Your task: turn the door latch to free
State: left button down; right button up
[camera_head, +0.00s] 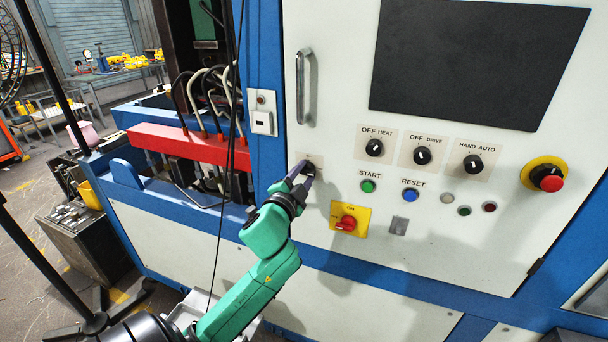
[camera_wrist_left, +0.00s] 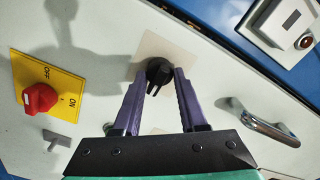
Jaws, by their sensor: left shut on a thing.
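The door latch is a round black knob (camera_wrist_left: 158,70) on a pale square plate (camera_wrist_left: 178,55) on the white cabinet door. My left gripper (camera_wrist_left: 163,83) is shut on the knob, with one purple finger at each side of it in the left wrist view. In the head view, the left gripper (camera_head: 301,173) reaches up to the plate (camera_head: 316,160) below the metal door handle (camera_head: 304,86). The fingers partly hide the knob there, and the plate's lettering is too small to read. My right gripper is not in view.
A red rotary switch on a yellow plate (camera_head: 350,220) sits just right of the gripper. Knobs, a green START button (camera_head: 368,186), a blue RESET button (camera_head: 410,195) and a red emergency stop (camera_head: 550,182) lie further right. Black cables (camera_head: 227,150) hang left of my arm.

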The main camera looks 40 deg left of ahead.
pick_arm(q)
jog(key=shift+a+r, duration=0.1)
jog(key=shift+r, duration=0.15)
jog(key=c, duration=0.6)
grip_release()
jog(key=shift+o, duration=0.8)
jog(key=shift+w+a+f, duration=0.1)
jog(key=shift+f, duration=0.05)
jog(key=shift+w+f, duration=0.1)
jog(key=shift+f, duration=0.05)
jog(key=p+v, duration=0.2)
jog(key=v, duration=1.2)
jog(key=shift+s+p, duration=0.25)
jog(key=shift+p, duration=0.15)
